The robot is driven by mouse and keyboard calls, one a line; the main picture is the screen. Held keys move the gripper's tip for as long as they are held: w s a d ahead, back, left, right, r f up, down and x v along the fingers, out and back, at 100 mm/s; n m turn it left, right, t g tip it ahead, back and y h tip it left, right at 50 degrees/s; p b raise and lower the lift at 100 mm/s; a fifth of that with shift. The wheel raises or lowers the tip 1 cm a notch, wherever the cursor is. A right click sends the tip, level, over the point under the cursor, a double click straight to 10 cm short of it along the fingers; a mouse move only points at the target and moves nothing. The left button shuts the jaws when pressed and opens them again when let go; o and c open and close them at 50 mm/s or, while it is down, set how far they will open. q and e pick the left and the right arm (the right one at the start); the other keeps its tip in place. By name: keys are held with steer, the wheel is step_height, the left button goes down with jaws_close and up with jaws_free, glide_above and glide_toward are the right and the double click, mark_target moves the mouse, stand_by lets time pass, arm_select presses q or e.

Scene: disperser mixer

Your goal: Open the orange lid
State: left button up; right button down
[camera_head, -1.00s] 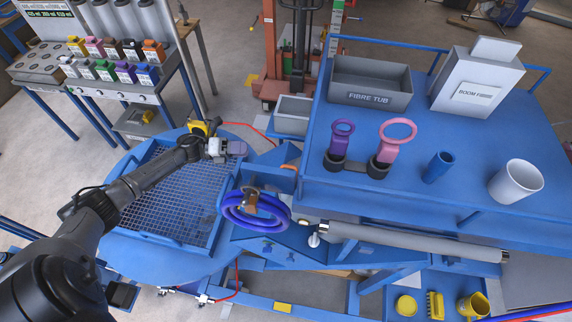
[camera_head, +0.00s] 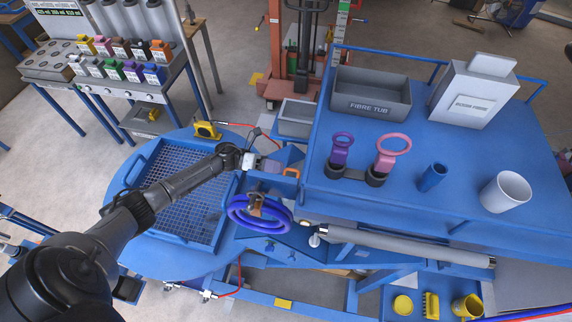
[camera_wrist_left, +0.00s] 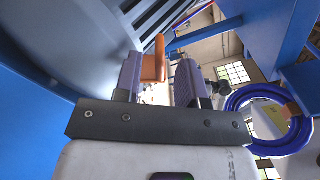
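An orange handle-like part (camera_head: 290,171) shows on the blue frame just right of my left gripper in the head view; I cannot make out the lid's outline. In the left wrist view an orange piece (camera_wrist_left: 153,65) shows ahead, between the fingertips and closer to the left one. My left gripper (camera_head: 266,166) is near the right side of the round blue table, above the blue ring wheel. In the left wrist view its two grey fingers (camera_wrist_left: 161,75) are apart, so it is open. Whether they touch the orange piece is unclear. My right gripper is not in view.
A blue ring wheel (camera_head: 258,211) is just below my left gripper. A mesh grate (camera_head: 187,200) lies on the round table. A blue bench (camera_head: 460,165) at right holds a fibre tub (camera_head: 371,92), a box and cups. Small coloured bottles (camera_head: 118,58) stand at upper left.

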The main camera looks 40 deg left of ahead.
arm_select(q)
steer(key=shift+p+x, duration=0.45)
steer(key=shift+x, duration=1.25)
steer(key=shift+c, duration=0.4)
jaws_close()
